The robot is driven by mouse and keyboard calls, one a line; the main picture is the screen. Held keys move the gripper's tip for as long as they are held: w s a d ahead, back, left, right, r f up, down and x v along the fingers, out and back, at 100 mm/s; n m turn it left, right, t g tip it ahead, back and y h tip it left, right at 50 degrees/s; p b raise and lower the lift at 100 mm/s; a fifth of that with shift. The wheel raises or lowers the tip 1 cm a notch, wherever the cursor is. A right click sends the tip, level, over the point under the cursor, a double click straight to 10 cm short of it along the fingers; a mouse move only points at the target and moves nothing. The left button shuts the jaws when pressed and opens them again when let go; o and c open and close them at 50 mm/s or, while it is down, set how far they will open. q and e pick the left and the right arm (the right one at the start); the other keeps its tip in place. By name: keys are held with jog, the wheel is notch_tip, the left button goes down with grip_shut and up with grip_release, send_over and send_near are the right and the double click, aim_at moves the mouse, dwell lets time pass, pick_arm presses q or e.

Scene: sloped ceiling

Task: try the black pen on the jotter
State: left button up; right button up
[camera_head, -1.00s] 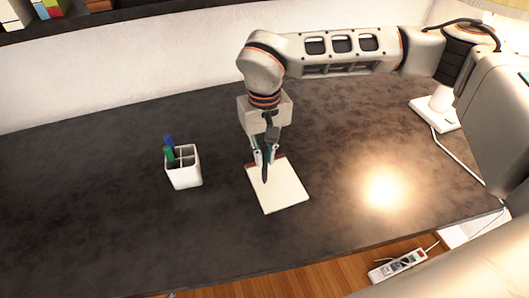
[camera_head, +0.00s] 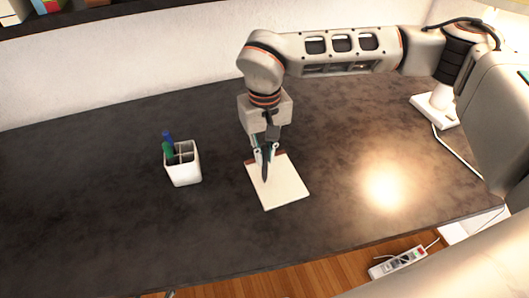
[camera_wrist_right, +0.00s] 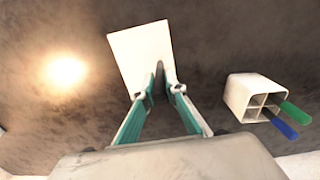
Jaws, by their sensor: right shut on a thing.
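The black pen (camera_head: 265,172) is held point down in my right gripper (camera_head: 264,152), which is shut on it. The pen also shows between the fingers of my right gripper (camera_wrist_right: 159,92) in the right wrist view (camera_wrist_right: 159,75). The jotter (camera_head: 281,190) is a white pad with a brown-red far edge, lying on the dark desk; it also shows in the right wrist view (camera_wrist_right: 138,48). The pen's lower end is over the jotter's left part. I cannot tell whether the tip touches the paper. No mark is visible on it. My left gripper is not in view.
A white divided pen holder (camera_head: 185,170) with a blue pen (camera_head: 168,138) and a green pen (camera_head: 168,151) stands left of the jotter. A white lamp base (camera_head: 436,108) with a cable stands at the right. The dark desk (camera_head: 90,200) is clear at the left and front.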

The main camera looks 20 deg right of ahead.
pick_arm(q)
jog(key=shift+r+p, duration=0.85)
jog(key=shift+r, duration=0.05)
pick_arm(e)
jog(key=shift+w+d, duration=0.2)
jog(key=shift+d, duration=2.75)
jog(key=shift+r, duration=0.1)
